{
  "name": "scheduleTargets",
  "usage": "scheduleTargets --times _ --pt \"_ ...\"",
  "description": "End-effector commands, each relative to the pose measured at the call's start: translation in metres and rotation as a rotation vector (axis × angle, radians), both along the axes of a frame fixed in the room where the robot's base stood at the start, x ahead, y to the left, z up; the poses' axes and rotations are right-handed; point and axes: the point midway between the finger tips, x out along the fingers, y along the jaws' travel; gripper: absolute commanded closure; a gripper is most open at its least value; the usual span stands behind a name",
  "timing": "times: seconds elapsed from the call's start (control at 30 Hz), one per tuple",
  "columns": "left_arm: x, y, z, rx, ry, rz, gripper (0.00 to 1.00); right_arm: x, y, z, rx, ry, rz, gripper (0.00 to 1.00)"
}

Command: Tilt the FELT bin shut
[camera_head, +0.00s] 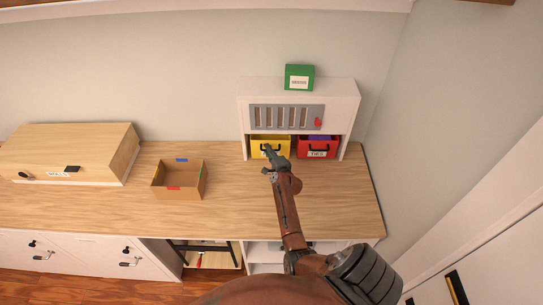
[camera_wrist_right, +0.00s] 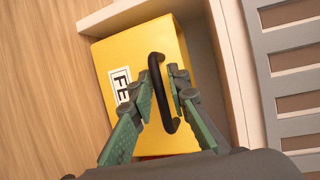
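The FELT bin (camera_head: 284,144) is yellow and sits in the left bay of the white cabinet's lower opening. In the right wrist view its yellow front (camera_wrist_right: 177,38) shows a partly hidden label reading "FE" (camera_wrist_right: 122,84) and a black handle (camera_wrist_right: 156,67). My right gripper (camera_head: 267,160) is in front of this bin and covers part of it. In the wrist view its green-grey fingers (camera_wrist_right: 163,78) lie on either side of the handle, with a gap between them; contact is unclear. I cannot tell how far the bin is tilted. My left gripper is out of view.
A red bin (camera_head: 318,154) stands right of the yellow one. The white cabinet (camera_head: 351,100) has a slatted grey panel (camera_head: 287,117) and a green box (camera_head: 299,72) on top. An open cardboard box (camera_head: 178,190) and a wooden case (camera_head: 70,145) stand left on the desk.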

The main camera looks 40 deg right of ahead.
Motion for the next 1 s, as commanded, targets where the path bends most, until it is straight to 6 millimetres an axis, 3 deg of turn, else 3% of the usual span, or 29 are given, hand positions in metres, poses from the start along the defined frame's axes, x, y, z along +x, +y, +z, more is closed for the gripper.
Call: scheduleTargets --times 0.6,1.0 --pt "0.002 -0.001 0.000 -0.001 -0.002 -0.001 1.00 -0.099 0.030 0.019 -0.001 0.001 -0.003 0.84" --pt "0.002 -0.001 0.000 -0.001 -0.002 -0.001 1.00 -0.109 0.033 0.022 0.000 0.000 -0.002 0.84"
